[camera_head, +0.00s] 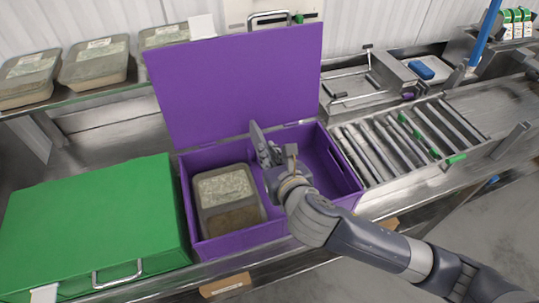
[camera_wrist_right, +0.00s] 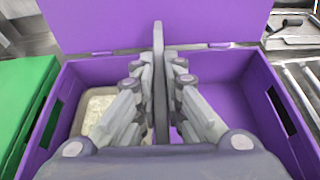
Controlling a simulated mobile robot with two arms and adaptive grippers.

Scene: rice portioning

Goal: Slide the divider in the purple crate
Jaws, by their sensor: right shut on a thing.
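The purple crate (camera_head: 220,246) stands open on the counter with its lid (camera_head: 240,80) raised at the back. A grey divider (camera_head: 257,140) stands upright across the crate's inside. My right gripper (camera_head: 270,160) is shut on the divider from above. In the right wrist view the divider (camera_wrist_right: 158,70) stands between the two fingers of my right gripper (camera_wrist_right: 160,85). A lidded container (camera_head: 226,190) sits in the crate, left of the divider. The compartment to the right of the divider looks empty. The divider's lower part is hidden by my gripper. My left gripper is not in view.
A green box (camera_head: 90,225) with a metal handle stands close to the crate's left side. Several lidded containers (camera_head: 95,62) sit on a shelf at the back left. A roller conveyor (camera_head: 410,140) lies to the right of the crate.

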